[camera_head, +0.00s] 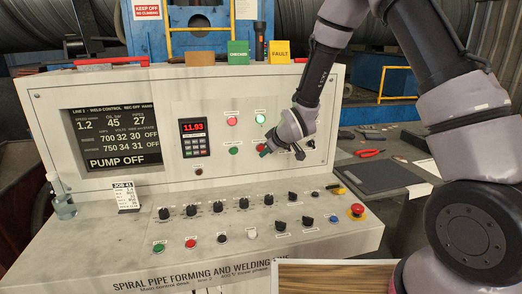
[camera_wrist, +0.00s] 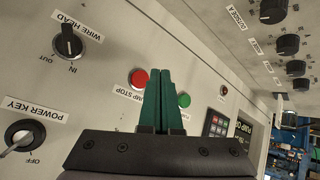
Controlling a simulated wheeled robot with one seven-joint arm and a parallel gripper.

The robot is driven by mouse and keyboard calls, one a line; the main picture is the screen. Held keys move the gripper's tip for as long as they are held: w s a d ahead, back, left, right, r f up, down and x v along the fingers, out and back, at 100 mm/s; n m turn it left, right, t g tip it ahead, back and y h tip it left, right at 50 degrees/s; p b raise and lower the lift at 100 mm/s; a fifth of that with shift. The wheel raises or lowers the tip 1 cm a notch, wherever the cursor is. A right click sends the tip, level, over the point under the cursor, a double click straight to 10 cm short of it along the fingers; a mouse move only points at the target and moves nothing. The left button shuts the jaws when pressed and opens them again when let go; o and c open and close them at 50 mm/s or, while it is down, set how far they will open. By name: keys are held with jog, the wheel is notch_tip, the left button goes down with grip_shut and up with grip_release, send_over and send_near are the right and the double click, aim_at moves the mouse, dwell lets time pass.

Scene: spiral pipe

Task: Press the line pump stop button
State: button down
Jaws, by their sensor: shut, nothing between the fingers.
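The red pump stop button (camera_wrist: 138,78) sits on the upright panel in the wrist view, with a partly covered label reading "...MP STOP" below it. My gripper (camera_wrist: 158,70) is shut and empty; its green fingers overlap the button's right edge. I cannot tell whether they touch it. A green button (camera_wrist: 184,100) is just right of the fingers. In the head view my gripper (camera_head: 265,152) is close to the panel and hides the stop button's area. The screen (camera_head: 115,135) reads "PUMP OFF".
A wire head knob (camera_wrist: 68,43) and a power key switch (camera_wrist: 24,138) are left of the fingers. A lit green lamp (camera_head: 260,119) and a red one (camera_head: 232,121) are above my gripper. Knobs and a red emergency button (camera_head: 357,211) stand on the sloped desk below.

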jog(key=shift+s+d, duration=0.25)
jog(key=shift+s, duration=0.55)
jog(key=shift+s+d, duration=0.25)
jog(key=shift+s, duration=0.55)
jog(key=s+d+r+m+h, duration=0.35)
jog(key=d+r+m, duration=0.35)
jog(key=d+r, duration=1.05)
jog(key=s+d+r+m, duration=0.4)
jog(key=s+r, duration=0.2)
jog(key=s, duration=0.4)
jog(key=s+d+r+m, duration=0.4)
jog(key=s+r, duration=0.1)
jog(key=s, duration=0.6)
jog(key=shift+s+d+r+g, duration=0.3)
jog(key=shift+d+r+g, duration=0.05)
jog(key=shift+d+g, duration=0.05)
